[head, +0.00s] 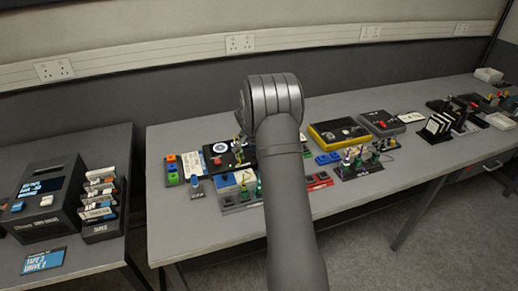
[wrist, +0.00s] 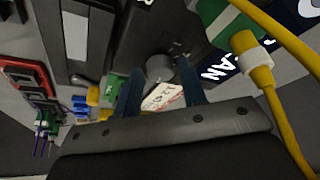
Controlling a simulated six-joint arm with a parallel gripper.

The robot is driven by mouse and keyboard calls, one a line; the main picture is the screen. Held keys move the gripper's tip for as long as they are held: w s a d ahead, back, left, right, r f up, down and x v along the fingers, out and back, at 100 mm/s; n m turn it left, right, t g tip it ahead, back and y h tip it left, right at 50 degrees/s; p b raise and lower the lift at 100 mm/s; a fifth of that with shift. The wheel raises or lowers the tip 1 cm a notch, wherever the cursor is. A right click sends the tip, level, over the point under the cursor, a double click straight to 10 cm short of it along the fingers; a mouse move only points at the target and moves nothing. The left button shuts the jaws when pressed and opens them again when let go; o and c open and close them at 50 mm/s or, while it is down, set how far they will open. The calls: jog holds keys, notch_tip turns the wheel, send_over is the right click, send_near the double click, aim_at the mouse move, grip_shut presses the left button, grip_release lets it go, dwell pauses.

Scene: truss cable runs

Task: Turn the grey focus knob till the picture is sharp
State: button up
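A round dark grey knob (wrist: 160,68) shows in the wrist view on a black panel. My gripper (wrist: 160,72) has its two dark blue fingers apart, one on each side of the knob, with a small gap seeming to show; contact is hard to judge. A tag with red print (wrist: 163,97) lies between the fingers, nearer to me. In the head view, my own arm hides the gripper and the knob. I cannot make out a picture whose sharpness could be judged.
Yellow cables (wrist: 262,80) with a green connector (wrist: 222,18) pass close on the right in the wrist view. A red-framed device (wrist: 28,82) is at left. In the head view, a yellow-edged box (head: 340,133) and a tape rack (head: 100,205) stand on the benches.

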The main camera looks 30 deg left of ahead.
jog(key=shift+o, duration=0.9)
jog(key=shift+r, duration=0.25)
jog(key=v, duration=1.7)
jog(key=shift+s+d+f, duration=0.1)
jog(key=shift+f, duration=0.05)
jog(key=x, duration=1.7)
jog(key=shift+f, duration=0.1)
